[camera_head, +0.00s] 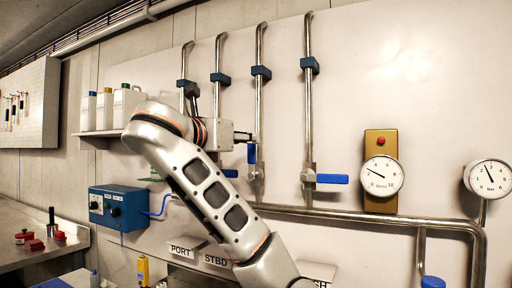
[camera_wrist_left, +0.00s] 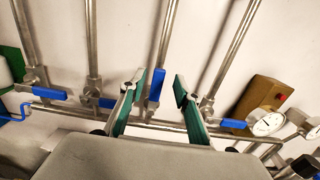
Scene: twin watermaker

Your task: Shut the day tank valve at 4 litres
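The third pipe's valve has a blue handle (camera_head: 252,153) that points up along its pipe; its name label is hidden, so I cannot confirm it is the day tank valve. In the left wrist view this handle (camera_wrist_left: 155,84) lies in the gap between my fingers. My left gripper (camera_head: 246,138) is at that valve, with its green-padded fingers (camera_wrist_left: 160,82) apart; I cannot tell whether either touches the handle. The round gauge (camera_head: 380,175) on a gold plate has its needle pointing left and slightly up, low on its 0 to 10 scale.
Other blue handles, on the fourth pipe (camera_head: 332,179) and second pipe (camera_head: 230,173), lie sideways. A pressure gauge (camera_head: 488,178) is at far right. A blue box (camera_head: 118,208) is left, below a shelf of jugs (camera_head: 104,108). My arm hides part of the lower pipes and labels.

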